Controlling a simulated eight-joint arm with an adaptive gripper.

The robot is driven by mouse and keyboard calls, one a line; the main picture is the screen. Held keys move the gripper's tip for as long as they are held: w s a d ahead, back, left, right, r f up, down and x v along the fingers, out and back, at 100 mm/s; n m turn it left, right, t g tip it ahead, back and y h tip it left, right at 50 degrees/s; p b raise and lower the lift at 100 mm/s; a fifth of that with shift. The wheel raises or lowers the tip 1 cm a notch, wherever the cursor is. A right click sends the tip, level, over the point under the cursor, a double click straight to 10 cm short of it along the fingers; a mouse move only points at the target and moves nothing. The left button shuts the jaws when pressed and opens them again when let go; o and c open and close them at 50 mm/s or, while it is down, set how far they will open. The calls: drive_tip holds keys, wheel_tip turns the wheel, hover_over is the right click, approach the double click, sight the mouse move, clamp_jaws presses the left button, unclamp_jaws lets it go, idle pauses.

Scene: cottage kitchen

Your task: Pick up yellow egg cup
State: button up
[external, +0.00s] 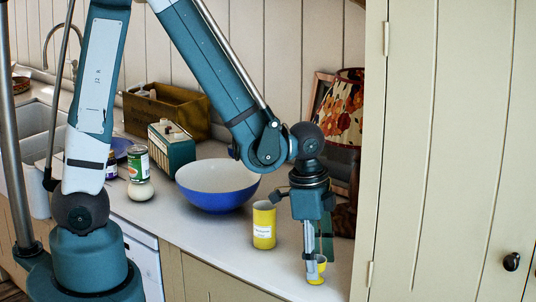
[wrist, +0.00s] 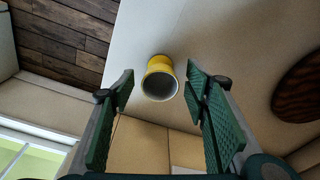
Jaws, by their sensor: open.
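The yellow egg cup (wrist: 159,66) stands on the pale counter, and its grey hollow opening shows in the wrist view. In that view it lies between and a little beyond the two fingertips of my open gripper (wrist: 160,85), with a gap on each side. In the external view the egg cup (external: 318,268) is near the counter's front right edge, partly hidden by a finger. My gripper (external: 316,272) points down there, with its fingertips at about the egg cup's height. Nothing is held.
A taller yellow canister (external: 264,228) stands left of my gripper. A blue bowl (external: 217,187) is behind the canister. A lamp with a floral shade (external: 340,110) and a cream cupboard (external: 450,140) are close on the right. The counter's front edge is near the egg cup.

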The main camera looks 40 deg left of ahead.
idle(0.5)
drive_tip(key=c, duration=1)
drive_tip(key=shift+r, duration=0.1)
drive_tip(key=shift+r+p, duration=0.5)
drive_tip(key=shift+r, duration=4.45)
